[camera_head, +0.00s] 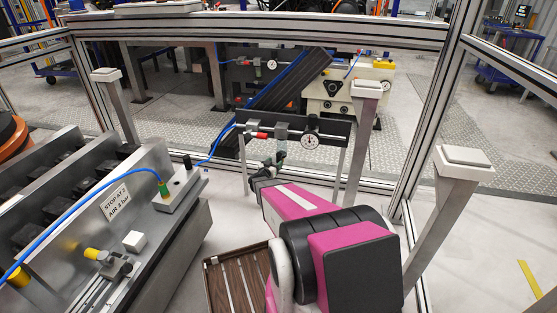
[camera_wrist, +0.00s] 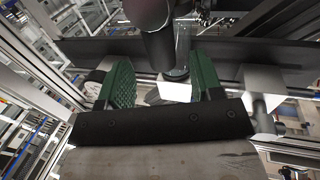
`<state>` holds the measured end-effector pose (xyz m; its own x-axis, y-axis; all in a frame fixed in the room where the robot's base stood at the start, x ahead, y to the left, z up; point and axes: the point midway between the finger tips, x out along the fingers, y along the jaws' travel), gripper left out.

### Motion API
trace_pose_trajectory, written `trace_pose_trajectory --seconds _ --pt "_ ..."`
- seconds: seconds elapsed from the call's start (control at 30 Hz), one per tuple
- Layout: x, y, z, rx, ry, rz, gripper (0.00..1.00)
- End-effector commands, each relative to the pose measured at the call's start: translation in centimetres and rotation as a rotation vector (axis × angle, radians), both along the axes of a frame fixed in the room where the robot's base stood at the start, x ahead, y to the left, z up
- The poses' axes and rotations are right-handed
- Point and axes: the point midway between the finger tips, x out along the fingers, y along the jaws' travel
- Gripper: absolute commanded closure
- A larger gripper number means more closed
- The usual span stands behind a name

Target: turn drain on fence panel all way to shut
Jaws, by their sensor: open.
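The fence panel (camera_head: 335,130) is a black plate carrying a red-ended valve (camera_head: 258,135), a grey regulator (camera_head: 283,130) and a round gauge (camera_head: 311,141). A clear bowl (camera_head: 281,146) hangs under the regulator. The drain at the bowl's bottom is too small to make out in the head view. My gripper (camera_head: 271,163) is just below the bowl, pointing up towards it. In the wrist view my gripper (camera_wrist: 166,88) is open, with a green pad on each side. The clear bowl (camera_wrist: 183,48) and its dark lower end (camera_wrist: 176,75) show between and beyond the pads. I cannot tell whether they touch.
A grey metal fixture (camera_head: 165,225) stands left, with a blue air hose (camera_head: 210,152) running to the panel. A brown slatted tray (camera_head: 232,282) lies below my arm. Fence posts (camera_head: 362,145) stand right of the panel. A similar panel with a gauge (camera_head: 272,64) is farther back.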

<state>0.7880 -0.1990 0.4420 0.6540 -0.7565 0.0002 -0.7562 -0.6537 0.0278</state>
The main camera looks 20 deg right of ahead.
Motion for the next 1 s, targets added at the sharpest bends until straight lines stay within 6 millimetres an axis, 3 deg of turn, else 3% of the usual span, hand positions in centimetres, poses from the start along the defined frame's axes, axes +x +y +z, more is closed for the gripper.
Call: trace_pose_trajectory --seconds 0.1,0.3,0.73,0.9,0.93,1.0 --pt "1.6 -1.6 -0.1 0.001 -0.001 0.0 0.4" --pt "3.0 -3.4 -0.1 0.0 0.0 0.001 0.4" --pt "3.4 -3.9 0.0 0.0 0.0 0.002 0.4" --pt "3.4 -3.9 0.0 0.0 0.0 0.002 0.95" --pt "3.4 -3.9 0.0 0.0 0.0 0.002 1.0" --pt "3.4 -3.9 0.0 0.0 0.0 0.002 1.0"
